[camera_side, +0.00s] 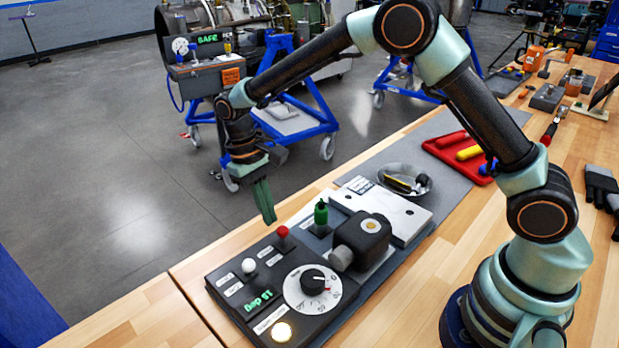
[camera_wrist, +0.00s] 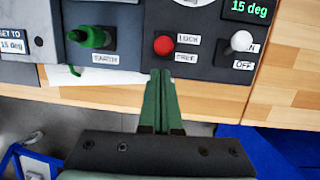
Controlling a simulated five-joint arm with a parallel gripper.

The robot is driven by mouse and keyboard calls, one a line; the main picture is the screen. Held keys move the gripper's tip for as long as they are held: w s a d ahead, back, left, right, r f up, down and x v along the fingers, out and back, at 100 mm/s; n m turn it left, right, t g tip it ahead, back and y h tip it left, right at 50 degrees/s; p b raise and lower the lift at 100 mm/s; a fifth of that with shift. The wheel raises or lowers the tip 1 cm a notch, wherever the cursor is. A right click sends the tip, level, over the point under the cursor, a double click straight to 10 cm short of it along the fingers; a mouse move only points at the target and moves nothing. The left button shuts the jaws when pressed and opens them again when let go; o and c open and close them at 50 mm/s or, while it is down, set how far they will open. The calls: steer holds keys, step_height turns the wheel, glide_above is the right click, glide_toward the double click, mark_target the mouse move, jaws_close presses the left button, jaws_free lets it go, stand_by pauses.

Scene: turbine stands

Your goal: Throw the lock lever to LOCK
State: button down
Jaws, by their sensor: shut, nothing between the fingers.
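The lock lever has a red ball knob (camera_side: 283,232) and stands on the dark control panel (camera_side: 237,300). In the wrist view the red knob (camera_wrist: 163,45) is left of the LOCK label (camera_wrist: 188,39) and the FREE label (camera_wrist: 185,57), nearer the height of LOCK; I cannot tell which way the lever is thrown. My gripper (camera_side: 270,219) is shut and empty, its green fingers pointing down just left of the knob. In the wrist view the fingertips (camera_wrist: 161,73) lie just below the knob with a small gap; contact is hard to judge.
A white ball lever (camera_side: 249,266) and a green-handled lever (camera_side: 320,213) flank the red one. The bench edge is close to the fingers; open floor lies beyond.

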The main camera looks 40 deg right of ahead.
mark_target(279, 227)
steer(key=shift+s, duration=0.5)
steer(key=shift+s+r+t+y, duration=0.3)
steer(key=shift+s+t, duration=0.4)
steer(key=shift+t, duration=0.3)
steer(key=shift+s+t+y, duration=0.3)
steer(key=shift+s+t, duration=0.45)
steer(key=shift+t, duration=0.15)
steer(key=shift+w, duration=0.1)
steer(key=shift+w+f, duration=0.3)
steer(key=shift+w, duration=0.4)
